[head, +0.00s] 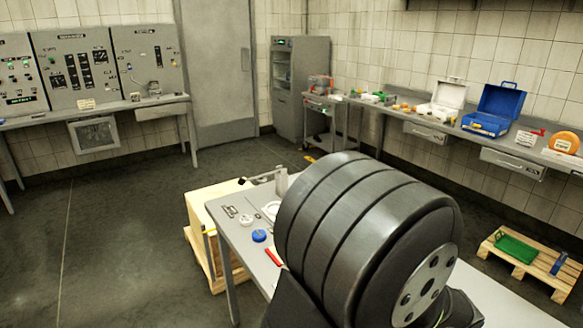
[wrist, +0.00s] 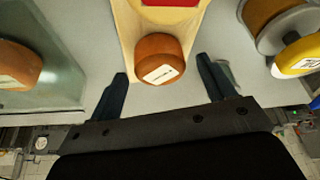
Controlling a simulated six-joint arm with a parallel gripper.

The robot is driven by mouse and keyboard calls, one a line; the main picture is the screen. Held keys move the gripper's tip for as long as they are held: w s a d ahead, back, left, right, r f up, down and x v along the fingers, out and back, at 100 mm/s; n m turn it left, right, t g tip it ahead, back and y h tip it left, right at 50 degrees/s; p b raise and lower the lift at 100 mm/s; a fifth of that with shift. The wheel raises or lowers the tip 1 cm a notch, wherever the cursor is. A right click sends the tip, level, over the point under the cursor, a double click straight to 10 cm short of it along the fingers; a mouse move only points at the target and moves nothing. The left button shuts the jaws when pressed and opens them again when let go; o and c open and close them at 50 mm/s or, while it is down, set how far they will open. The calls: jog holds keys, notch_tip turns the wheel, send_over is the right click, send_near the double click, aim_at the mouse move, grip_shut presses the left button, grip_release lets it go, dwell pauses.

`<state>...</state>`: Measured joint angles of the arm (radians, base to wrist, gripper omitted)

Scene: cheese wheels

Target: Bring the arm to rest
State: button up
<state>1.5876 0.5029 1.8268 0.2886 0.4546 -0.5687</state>
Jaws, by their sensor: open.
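My gripper (wrist: 168,88) shows in the wrist view with its two dark fingers wide apart. It is open, and nothing is held between the fingers. An orange-brown cheese wheel (wrist: 160,48) with a white label lies on a pale wooden board (wrist: 128,30), just beyond the gap between the fingertips. I cannot tell how high the fingers are above it. In the head view my own dark arm fills the lower middle and hides much of the near table (head: 237,218); my gripper does not show there.
In the wrist view another orange-brown wheel (wrist: 18,65) sits at left, and a yellow-rimmed round thing (wrist: 298,58) at right. The head view shows a blue case (head: 495,108) on the back bench, a pallet (head: 530,265) at right and clear floor (head: 110,230) at left.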

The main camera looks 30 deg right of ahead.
jog(key=shift+d+f, duration=0.2)
jog(key=shift+f, duration=0.35)
jog(key=shift+r, duration=0.15)
